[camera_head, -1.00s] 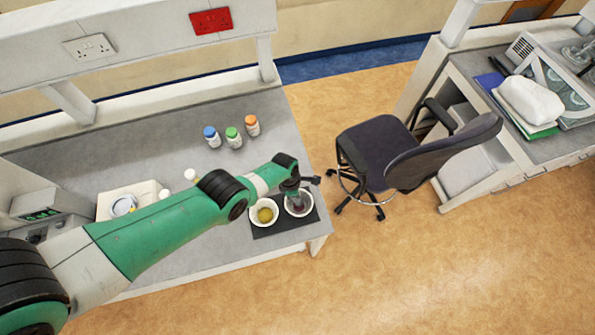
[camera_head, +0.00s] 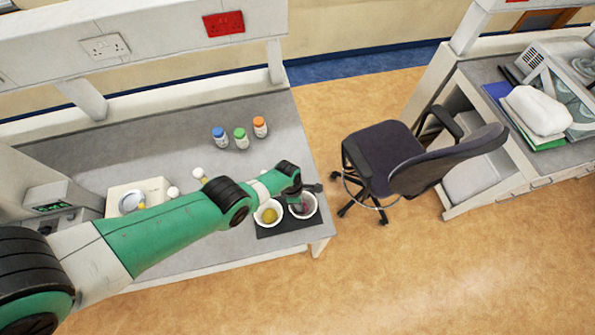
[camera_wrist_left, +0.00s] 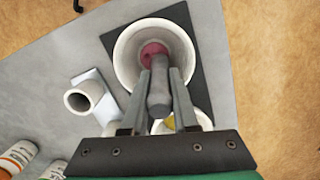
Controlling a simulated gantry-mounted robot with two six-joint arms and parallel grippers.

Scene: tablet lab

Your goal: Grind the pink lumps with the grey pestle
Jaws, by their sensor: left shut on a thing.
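My left gripper (camera_head: 294,192) is shut on the grey pestle, over the right-hand white mortar (camera_head: 314,206). In the left wrist view the grey pestle (camera_wrist_left: 160,92) sits between the fingers (camera_wrist_left: 158,98), its far end reaching into the white mortar (camera_wrist_left: 124,60). Pink material (camera_wrist_left: 153,50) shows in the mortar at the pestle's tip; I cannot make out separate lumps. The gripper partly hides the mortar in the head view. My right gripper is not in view.
A white bowl with yellow contents (camera_head: 268,214) stands just left of the mortar, on the same dark mat (camera_head: 287,229). Blue-, green- and orange-capped bottles (camera_head: 240,139) stand farther back. An office chair (camera_head: 385,160) is beyond the bench's right edge.

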